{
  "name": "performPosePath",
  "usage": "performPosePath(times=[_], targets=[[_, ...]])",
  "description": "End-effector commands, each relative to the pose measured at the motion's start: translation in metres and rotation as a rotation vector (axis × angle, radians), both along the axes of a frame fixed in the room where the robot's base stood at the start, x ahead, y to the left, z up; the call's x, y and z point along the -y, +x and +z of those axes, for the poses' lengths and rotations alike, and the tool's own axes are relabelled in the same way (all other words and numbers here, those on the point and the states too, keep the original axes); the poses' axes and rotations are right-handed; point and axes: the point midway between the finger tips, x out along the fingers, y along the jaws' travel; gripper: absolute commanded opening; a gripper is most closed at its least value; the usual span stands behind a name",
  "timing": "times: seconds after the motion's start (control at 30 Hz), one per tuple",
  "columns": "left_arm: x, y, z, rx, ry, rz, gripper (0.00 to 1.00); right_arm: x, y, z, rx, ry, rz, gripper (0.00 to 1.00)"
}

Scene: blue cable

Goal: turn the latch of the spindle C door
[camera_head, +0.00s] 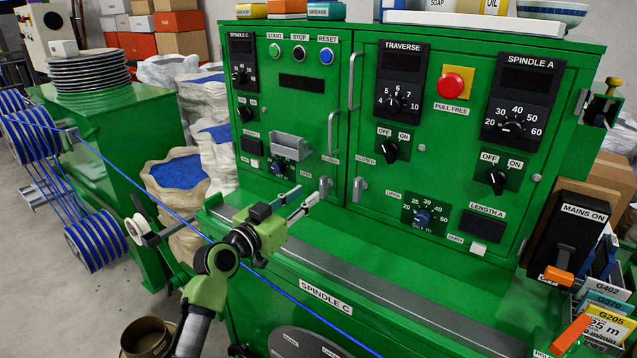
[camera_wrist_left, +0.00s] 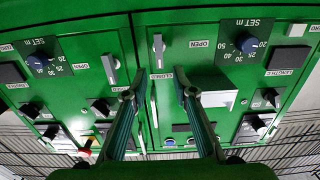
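The spindle C door (camera_head: 290,110) is the left green cabinet door, and it looks shut. Its small grey latch (camera_head: 325,187) sits at the door's lower right edge, between the OPEN and CLOSED labels. In the upside-down left wrist view the latch (camera_wrist_left: 158,50) stands upright in the picture, with CLOSED below it and OPEN to its right. My left gripper (camera_head: 296,201) is to the lower left of the latch in the head view. In the wrist view its two fingertips (camera_wrist_left: 158,95) are spread apart with nothing between them, and no contact with the latch shows. My right gripper is not in view.
The neighbouring door has a similar latch (camera_head: 360,189) close by on the right. A grey holder (camera_head: 290,147) sticks out from the spindle C door above my gripper. A blue cable (camera_head: 165,205) runs diagonally past my left arm. The ledge (camera_head: 400,290) below the doors is clear.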

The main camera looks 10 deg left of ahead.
Motion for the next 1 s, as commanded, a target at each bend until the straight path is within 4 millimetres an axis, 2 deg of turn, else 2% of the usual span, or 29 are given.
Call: performPosePath(times=[0.2,0.4,0.83,0.93,1.0], targets=[[0.016,0.035,0.002,-0.002,-0.001,-0.001,0.26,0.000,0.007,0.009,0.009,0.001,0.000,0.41],[0.023,0.054,0.000,0.000,-0.001,-0.001,0.26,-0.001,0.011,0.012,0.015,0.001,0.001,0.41],[0.025,0.060,-0.001,-0.001,0.000,-0.001,0.26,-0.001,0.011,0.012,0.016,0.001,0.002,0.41],[0.025,0.060,-0.001,-0.001,0.000,-0.001,0.00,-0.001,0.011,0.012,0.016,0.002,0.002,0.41],[0.025,0.060,-0.001,-0.001,0.000,-0.001,0.00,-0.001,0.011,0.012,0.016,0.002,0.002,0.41]])
